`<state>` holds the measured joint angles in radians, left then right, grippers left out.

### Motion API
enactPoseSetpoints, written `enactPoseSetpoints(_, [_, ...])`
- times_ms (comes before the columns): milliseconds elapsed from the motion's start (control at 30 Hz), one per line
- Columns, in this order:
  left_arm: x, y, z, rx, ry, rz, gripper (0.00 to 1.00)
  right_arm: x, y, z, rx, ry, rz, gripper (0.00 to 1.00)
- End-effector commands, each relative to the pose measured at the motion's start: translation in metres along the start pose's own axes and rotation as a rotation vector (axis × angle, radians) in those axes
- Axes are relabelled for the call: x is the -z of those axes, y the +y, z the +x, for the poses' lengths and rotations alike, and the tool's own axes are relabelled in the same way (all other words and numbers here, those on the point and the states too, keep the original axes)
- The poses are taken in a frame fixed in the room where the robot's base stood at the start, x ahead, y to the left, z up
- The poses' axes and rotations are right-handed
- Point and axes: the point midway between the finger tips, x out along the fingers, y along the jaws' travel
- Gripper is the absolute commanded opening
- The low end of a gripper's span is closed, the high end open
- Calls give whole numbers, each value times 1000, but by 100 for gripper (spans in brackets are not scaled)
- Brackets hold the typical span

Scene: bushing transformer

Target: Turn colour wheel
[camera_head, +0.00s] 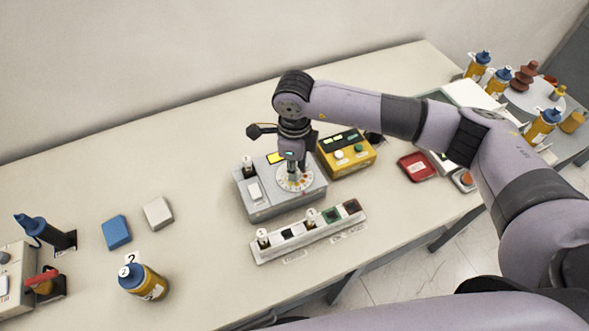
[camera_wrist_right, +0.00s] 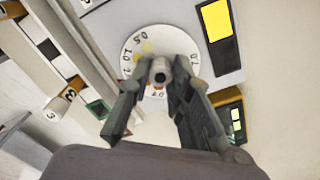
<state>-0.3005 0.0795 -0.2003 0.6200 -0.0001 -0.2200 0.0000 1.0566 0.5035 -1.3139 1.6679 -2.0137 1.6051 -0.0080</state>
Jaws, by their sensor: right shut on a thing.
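The colour wheel (camera_head: 295,178) is a white dial with coloured spots and numbers on top of a grey box device (camera_head: 262,212). In the right wrist view the wheel (camera_wrist_right: 135,45) shows its numbers and a round grey knob (camera_wrist_right: 161,70) at its middle. My right gripper (camera_head: 293,170) points straight down over the wheel. It is shut on the knob, with its fingers (camera_wrist_right: 158,85) on either side of it. The gripper hides part of the wheel in both views. My left gripper is not in view.
A yellow device (camera_head: 346,152) stands just right of the grey box. A white rack (camera_head: 305,233) with numbered vials lies in front. A numbered bottle (camera_head: 142,281), a blue block (camera_head: 117,232) and a white block (camera_head: 158,213) are at the left. A red dish (camera_head: 416,167) is at the right.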

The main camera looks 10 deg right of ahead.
Motion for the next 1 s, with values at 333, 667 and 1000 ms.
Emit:
enactPoseSetpoints(333, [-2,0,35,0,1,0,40,-1,-2,2,5,-4,258,0])
enactPoseSetpoints(667, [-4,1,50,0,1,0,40,-1,-2,0,5,-4,410,0])
enactPoseSetpoints(1000, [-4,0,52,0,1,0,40,0,-2,-2,5,-4,445,0])
